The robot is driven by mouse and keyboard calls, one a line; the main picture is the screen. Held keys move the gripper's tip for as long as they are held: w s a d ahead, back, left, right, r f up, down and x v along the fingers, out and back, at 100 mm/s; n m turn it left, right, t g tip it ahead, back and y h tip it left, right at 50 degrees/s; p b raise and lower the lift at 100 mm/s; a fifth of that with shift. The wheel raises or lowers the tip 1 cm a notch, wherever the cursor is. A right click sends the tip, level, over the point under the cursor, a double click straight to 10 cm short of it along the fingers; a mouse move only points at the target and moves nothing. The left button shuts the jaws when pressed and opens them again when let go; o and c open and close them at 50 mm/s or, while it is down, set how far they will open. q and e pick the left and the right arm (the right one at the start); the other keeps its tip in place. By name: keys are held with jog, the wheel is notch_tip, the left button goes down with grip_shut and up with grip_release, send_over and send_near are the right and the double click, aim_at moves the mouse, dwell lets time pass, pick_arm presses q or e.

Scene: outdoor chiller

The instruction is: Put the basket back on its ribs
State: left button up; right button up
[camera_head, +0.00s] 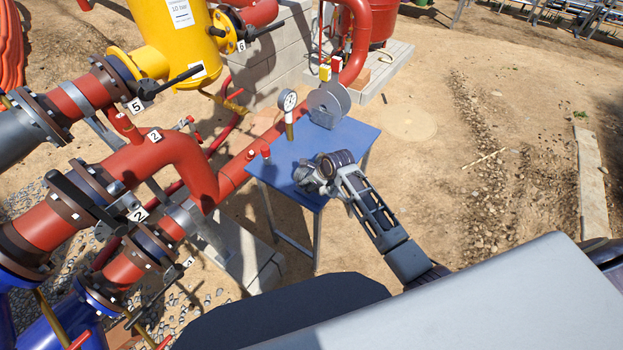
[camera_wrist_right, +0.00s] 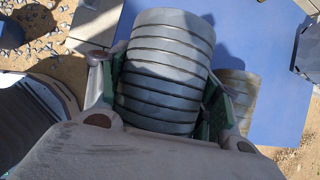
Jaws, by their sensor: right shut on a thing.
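The basket (camera_wrist_right: 165,65) looks like a grey cylinder with dark grooves around it. In the right wrist view it fills the space between the fingers of my right gripper. My right gripper (camera_head: 327,170) is shut on its sides, over the front right part of the blue table (camera_head: 352,135). I cannot tell whether the basket touches the table top. In the wrist view a shorter, brownish banded piece (camera_wrist_right: 240,95) shows to the right of the basket, against the blue top, partly covered by a finger. I cannot make out the ribs for certain. My left gripper is not in view.
A pressure gauge (camera_head: 288,101) and a grey disc on a stand (camera_head: 328,104) stand at the table's back. Red flanged pipes (camera_head: 160,165) crowd the left. A yellow vessel (camera_head: 172,35) is behind. Bare ground to the right is open.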

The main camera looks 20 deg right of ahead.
jog(key=shift+f, duration=0.95)
jog(key=o, duration=1.9)
jog(key=shift+o, duration=1.4)
